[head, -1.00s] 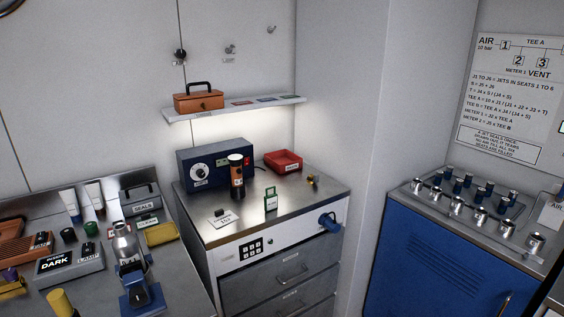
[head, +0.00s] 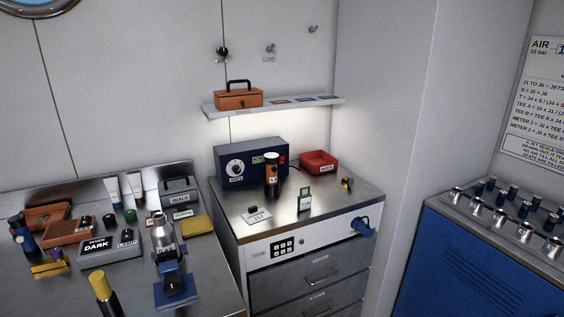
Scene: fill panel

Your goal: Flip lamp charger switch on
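A dark blue box (head: 231,172) stands at the back of the steel counter, with a white dial (head: 235,170) on its front left, a small green label or display in the middle and a small red switch (head: 282,160) at its right end. I cannot read the switch's position or be sure that this box is the lamp charger. A black cylinder with an orange band (head: 271,172) stands upright in front of the box and hides part of its face. Neither of my grippers is in view.
A shelf (head: 225,110) with an orange toolbox (head: 238,98) hangs above. The left bench (head: 205,280) is crowded; a blue cabinet (head: 450,265) stands right.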

